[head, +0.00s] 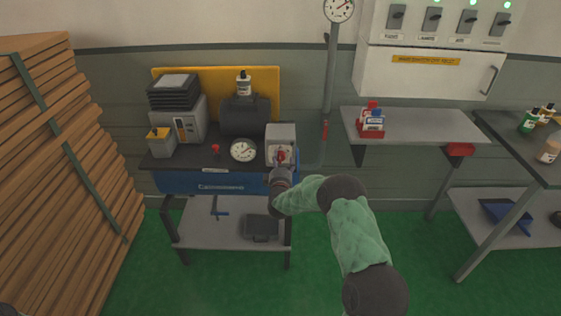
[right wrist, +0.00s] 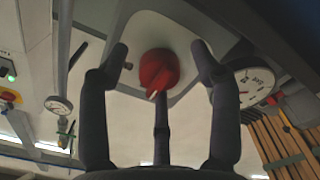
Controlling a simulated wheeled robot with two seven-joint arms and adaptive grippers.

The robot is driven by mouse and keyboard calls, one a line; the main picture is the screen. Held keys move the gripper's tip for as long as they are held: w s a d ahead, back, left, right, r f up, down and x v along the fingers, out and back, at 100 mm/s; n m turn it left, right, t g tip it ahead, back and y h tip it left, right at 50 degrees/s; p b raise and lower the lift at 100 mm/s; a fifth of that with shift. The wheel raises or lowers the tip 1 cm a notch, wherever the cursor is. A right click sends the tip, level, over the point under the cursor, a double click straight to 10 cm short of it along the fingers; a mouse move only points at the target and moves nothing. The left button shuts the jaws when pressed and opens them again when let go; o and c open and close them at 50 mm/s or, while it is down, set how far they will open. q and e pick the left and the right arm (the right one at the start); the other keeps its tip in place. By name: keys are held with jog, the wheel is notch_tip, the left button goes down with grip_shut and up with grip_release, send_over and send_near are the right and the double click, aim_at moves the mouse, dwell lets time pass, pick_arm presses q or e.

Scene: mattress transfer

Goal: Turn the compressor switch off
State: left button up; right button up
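A pale box (head: 281,133) with a red switch knob (head: 282,156) stands at the right end of the compressor bench (head: 215,182), which has a blue front. My right gripper (head: 281,170) is right in front of the knob and partly covers the box. In the right wrist view the red knob (right wrist: 158,70) sits on a pale plate between the spread fingers of my right gripper (right wrist: 159,54). The fingers are open, with gaps on both sides of the knob. The knob's exact setting is hard to tell. My left gripper is not in view.
A round gauge (head: 243,150) is just left of the box and a small red valve (head: 216,149) further left. A wall cabinet (head: 427,50) with several switches and green lights hangs at the upper right. A wood stack (head: 60,170) stands at the left.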

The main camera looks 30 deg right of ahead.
jog(key=shift+r, duration=0.25)
jog(key=v, duration=1.2)
jog(key=shift+f, duration=0.2)
